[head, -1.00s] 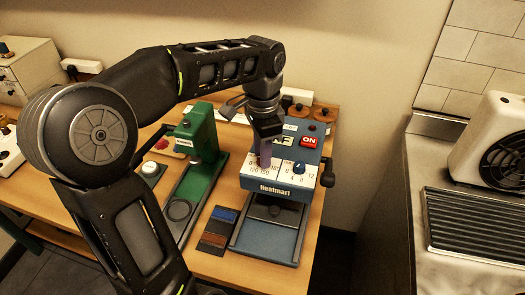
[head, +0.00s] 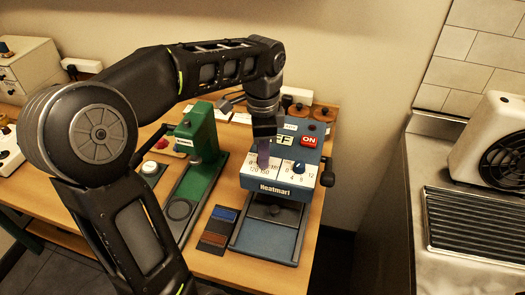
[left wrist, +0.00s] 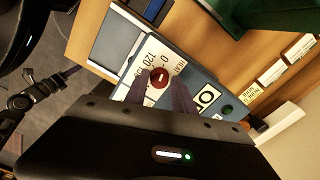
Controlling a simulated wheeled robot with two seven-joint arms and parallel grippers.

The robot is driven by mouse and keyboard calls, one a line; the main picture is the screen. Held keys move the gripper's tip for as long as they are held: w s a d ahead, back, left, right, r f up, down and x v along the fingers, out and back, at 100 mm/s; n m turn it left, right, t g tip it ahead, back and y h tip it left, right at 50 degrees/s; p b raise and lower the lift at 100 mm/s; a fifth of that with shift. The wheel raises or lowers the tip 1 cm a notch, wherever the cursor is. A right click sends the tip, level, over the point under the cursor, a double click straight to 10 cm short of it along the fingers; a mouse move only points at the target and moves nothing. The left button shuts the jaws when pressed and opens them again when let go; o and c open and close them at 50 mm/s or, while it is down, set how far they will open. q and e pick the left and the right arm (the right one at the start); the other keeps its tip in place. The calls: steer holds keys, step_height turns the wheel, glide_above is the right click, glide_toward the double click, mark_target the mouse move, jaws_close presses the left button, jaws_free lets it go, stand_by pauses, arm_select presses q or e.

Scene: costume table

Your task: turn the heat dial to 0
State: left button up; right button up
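The blue Heatmari press (head: 262,190) stands on the table. Its white front panel has a left dial with a 120–180 scale and a blue right dial (head: 299,168) marked up to 12. In the left wrist view the left dial is a red knob (left wrist: 159,77) on a white scale showing 0, 120 and 180. I cannot read where its pointer stands. My left gripper (head: 264,158) hangs over this dial and hides most of it in the head view. Its two fingers (left wrist: 158,92) are apart, on either side of the knob; contact is unclear.
A green press (head: 200,150) stands left of the blue one. Color strips (head: 218,228) lie in front between them. The red ON button (head: 309,141) is just behind the dials. Dark parts, probably my right arm, show at the wrist view's left edge.

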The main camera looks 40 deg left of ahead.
arm_select(q)
steer(key=o, duration=0.3)
steer(key=shift+o, duration=0.2)
steer(key=shift+r, duration=0.1)
steer(key=shift+r, duration=0.25)
step_height(320, 180, up, 4)
steer(key=shift+r, duration=0.1)
step_height(320, 180, up, 2)
steer(key=shift+r+p, duration=0.25)
steer(key=shift+p, duration=0.9)
steer(key=shift+r, duration=0.25)
steer(key=shift+f, duration=0.1)
